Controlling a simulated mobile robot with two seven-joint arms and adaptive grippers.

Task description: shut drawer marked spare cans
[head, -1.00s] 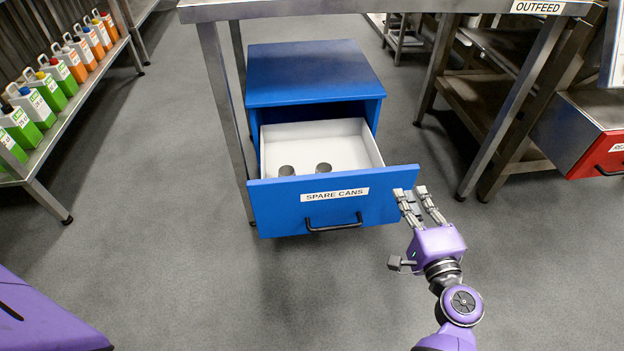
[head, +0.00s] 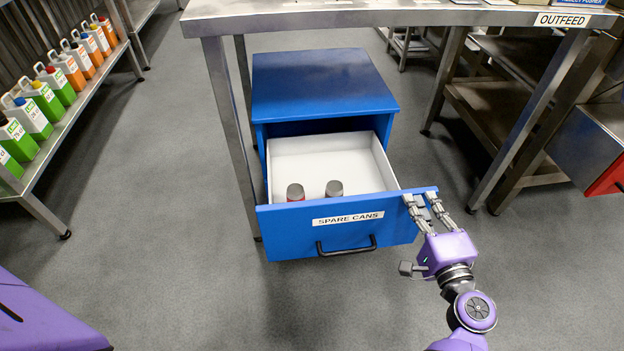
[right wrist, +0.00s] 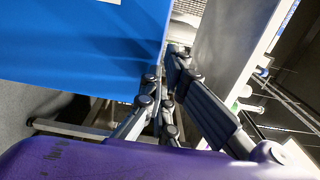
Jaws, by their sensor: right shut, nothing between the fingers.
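The blue drawer (head: 300,230) labelled "SPARE CANS" (head: 348,218) stands well open from its blue cabinet (head: 322,85). Its black handle (head: 346,246) is low on the front. Two cans with grey tops, the left can (head: 295,192) and the right can (head: 334,188), stand inside behind the front panel, which hides their lower parts. My right gripper (head: 421,198) is shut and empty at the right end of the drawer front, its fingertips near the upper edge; contact is unclear. In the right wrist view, a blue panel (right wrist: 80,45) lies beside the fingers. My left gripper is not in view.
A steel table (head: 400,18) marked "OUTFEED" stands over the cabinet, with one leg (head: 228,130) left of the drawer. A shelf (head: 75,125) with several jugs is at the left. A red-fronted box (head: 606,178) is at the right. The floor before the drawer is clear.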

